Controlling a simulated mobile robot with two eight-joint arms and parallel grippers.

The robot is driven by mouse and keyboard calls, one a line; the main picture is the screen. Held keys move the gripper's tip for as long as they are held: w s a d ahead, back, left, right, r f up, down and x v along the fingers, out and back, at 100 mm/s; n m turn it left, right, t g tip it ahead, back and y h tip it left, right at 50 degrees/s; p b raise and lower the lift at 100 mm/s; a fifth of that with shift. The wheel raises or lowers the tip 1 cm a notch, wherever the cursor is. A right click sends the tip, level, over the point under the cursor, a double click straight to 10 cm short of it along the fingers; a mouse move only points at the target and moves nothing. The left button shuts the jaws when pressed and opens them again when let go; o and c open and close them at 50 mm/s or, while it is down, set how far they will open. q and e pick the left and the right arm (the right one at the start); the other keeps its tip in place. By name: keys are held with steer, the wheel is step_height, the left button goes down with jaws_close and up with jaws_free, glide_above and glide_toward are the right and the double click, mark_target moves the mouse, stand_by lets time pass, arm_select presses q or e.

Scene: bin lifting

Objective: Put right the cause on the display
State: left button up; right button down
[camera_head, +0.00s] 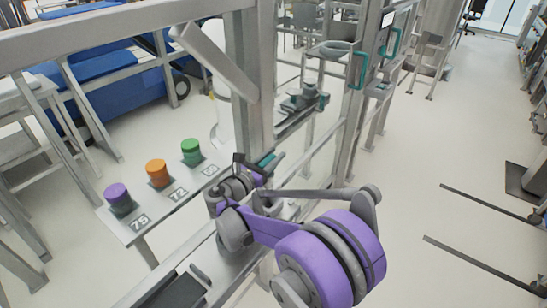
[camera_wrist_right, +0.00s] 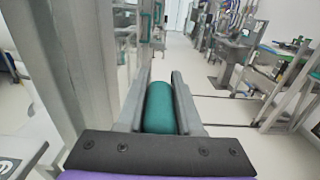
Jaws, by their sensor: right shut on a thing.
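My right gripper (camera_head: 262,168) is at the frame post in the head view, shut on a teal cylindrical piece (camera_head: 268,160). The right wrist view shows this teal cylinder (camera_wrist_right: 160,106) between the two grey fingers (camera_wrist_right: 162,100). I cannot tell whether it is a fixed handle or a loose part. A small pale panel (camera_head: 388,19) high on the frame may be a display; nothing on it can be read. Teal handles (camera_head: 359,68) are on the frame farther back. My left gripper is not in view.
A purple jar (camera_head: 118,196), an orange jar (camera_head: 157,172) and a green jar (camera_head: 191,151) stand on a narrow labelled shelf (camera_head: 139,230). A metal post (camera_head: 250,90) rises close by my right gripper. The floor (camera_head: 430,200) on the right is mostly clear.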

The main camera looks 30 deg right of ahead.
steer(key=shift+r+p, duration=0.75)
steer(key=shift+r, duration=2)
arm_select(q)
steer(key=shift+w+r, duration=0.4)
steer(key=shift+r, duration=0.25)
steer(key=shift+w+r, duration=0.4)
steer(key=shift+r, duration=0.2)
arm_select(e)
steer(key=shift+f, duration=0.1)
